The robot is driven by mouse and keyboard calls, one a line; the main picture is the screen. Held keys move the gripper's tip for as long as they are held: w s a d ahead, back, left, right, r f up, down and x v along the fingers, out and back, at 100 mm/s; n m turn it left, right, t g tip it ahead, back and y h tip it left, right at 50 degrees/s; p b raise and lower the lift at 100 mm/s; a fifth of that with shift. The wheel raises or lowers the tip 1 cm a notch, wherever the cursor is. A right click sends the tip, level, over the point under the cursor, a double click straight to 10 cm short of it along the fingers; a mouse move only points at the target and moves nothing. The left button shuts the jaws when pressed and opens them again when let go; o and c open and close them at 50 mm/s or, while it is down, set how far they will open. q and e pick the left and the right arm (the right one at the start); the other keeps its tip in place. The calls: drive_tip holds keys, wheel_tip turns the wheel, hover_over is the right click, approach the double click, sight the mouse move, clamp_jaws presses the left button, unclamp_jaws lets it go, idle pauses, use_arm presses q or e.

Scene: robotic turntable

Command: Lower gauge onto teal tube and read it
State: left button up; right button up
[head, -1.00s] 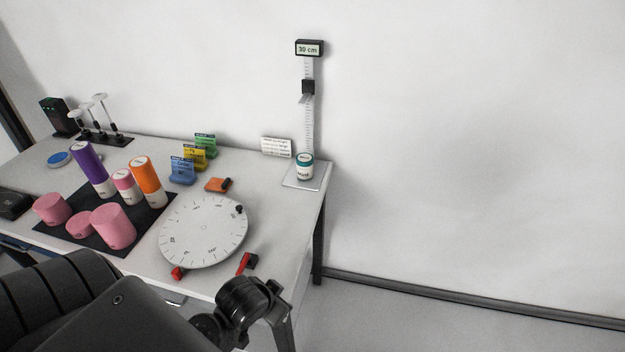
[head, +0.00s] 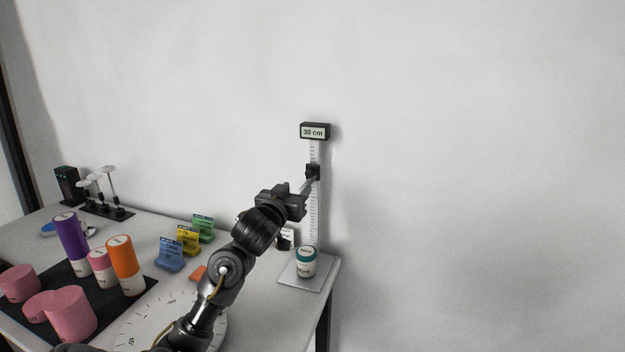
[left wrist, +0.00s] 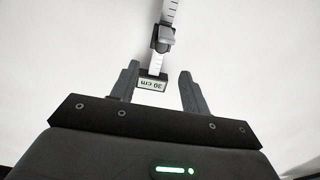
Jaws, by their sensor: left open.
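The height gauge is a vertical white ruler (head: 314,215) against the wall with a dark slider (head: 313,172) near its top. Its display (head: 314,131) reads 30 cm. The teal tube (head: 306,262), white with a teal top and labelled Mint, stands upright on the gauge's base plate (head: 323,274), well below the slider. My left gripper (head: 307,187) is open and empty, close to the slider. In the left wrist view the slider (left wrist: 163,38) lies beyond my open fingers (left wrist: 160,73), and the upside-down display (left wrist: 152,85) shows between them. My right gripper is not in view.
A white dial turntable (head: 150,322) lies partly behind my left arm. Blue (head: 170,256), yellow (head: 188,240) and green (head: 203,226) card holders stand left of the arm. Purple (head: 71,240) and orange (head: 124,262) tubes and pink cylinders stand on a dark mat.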

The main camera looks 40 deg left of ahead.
sight(309, 174)
use_arm(q)
drive_tip(key=p+x, duration=0.2)
drive_tip(key=x, duration=0.7)
drive_tip(key=shift+a, duration=0.2)
drive_tip(key=shift+w+a, duration=0.25)
drive_tip(key=shift+w, duration=0.4)
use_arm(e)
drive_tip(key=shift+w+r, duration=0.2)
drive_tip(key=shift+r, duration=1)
use_arm(q)
drive_tip(key=shift+f, duration=0.1)
clamp_jaws()
